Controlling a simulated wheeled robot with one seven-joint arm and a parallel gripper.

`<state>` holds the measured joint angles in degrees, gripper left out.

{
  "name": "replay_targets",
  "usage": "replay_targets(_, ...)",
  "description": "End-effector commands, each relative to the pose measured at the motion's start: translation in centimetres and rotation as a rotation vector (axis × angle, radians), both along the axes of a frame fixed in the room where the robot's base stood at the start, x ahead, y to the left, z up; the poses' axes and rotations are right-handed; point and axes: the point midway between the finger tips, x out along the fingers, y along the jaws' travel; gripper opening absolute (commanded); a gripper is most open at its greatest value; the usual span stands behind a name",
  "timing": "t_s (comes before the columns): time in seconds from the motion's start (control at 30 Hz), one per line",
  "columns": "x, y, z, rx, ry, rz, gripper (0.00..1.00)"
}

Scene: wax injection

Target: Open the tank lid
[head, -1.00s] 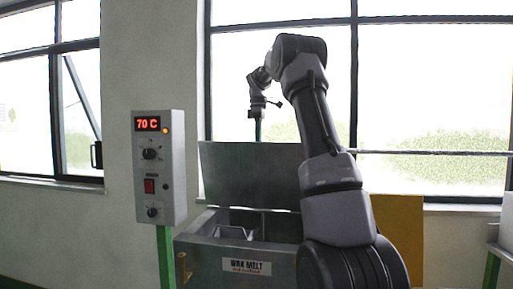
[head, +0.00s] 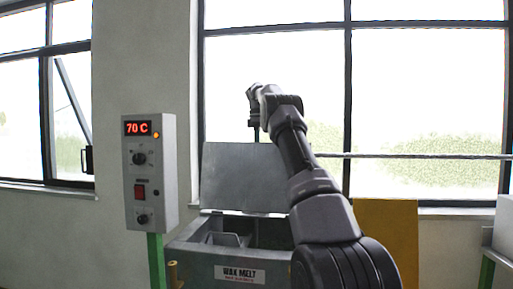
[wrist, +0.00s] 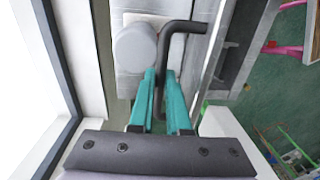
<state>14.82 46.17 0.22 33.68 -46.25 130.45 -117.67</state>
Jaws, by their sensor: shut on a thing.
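The grey tank lid (head: 243,178) stands raised, nearly upright, at the back of the wax melt tank (head: 190,262) in the head view. The tank's top is open, showing its inner compartments. My gripper (wrist: 160,78) has teal fingers closed around the dark bent lid handle (wrist: 184,27) in the wrist view. In the head view my gripper is at the lid's top edge, small and hard to make out. My arm hides the tank's right side.
A control box (head: 150,175) reading 70 C stands left of the tank on a green post. A yellow panel (head: 388,235) is behind my arm at the right. Windows and a wall are close behind the lid.

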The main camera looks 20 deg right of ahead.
Motion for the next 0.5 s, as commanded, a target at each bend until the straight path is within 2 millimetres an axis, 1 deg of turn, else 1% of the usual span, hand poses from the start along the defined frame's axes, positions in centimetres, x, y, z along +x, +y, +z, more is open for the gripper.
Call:
replay_targets(0.3,0.02,0.01,0.2,-0.001,-0.004,0.0,0.0)
replay_targets(0.33,0.02,0.01,0.21,-0.001,-0.004,0.0,0.19)
replay_targets(0.37,0.02,0.02,0.22,-0.001,-0.004,0.001,0.3)
replay_targets(0.4,0.02,0.02,0.22,-0.001,-0.004,0.001,0.45)
replay_targets(0.5,0.02,0.03,0.19,0.0,-0.004,0.001,0.45)
